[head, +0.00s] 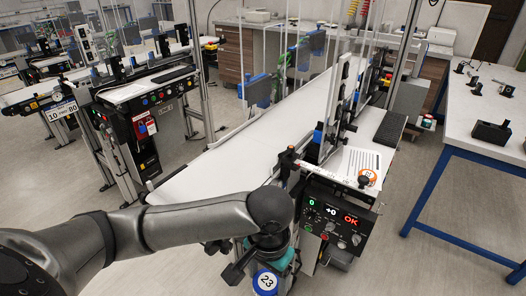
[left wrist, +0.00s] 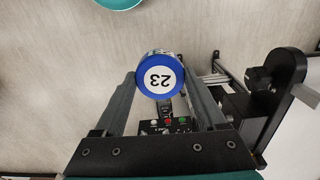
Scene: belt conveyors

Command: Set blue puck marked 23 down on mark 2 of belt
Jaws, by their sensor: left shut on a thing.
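The blue puck marked 23 (head: 266,281) has a white round face with the number on it and shows at the bottom of the head view. In the left wrist view the puck (left wrist: 160,75) sits between the fingertips of my left gripper (left wrist: 158,88), which is shut on it. In the head view my left gripper (head: 266,262) is in front of the near end of the white belt (head: 265,135), outside its surface. I cannot make out mark 2 on the belt. My right gripper is not in view.
A blue-legged table (head: 480,110) stands at the right. Another conveyor (head: 150,85) is at the left. The belt surface looks clear.

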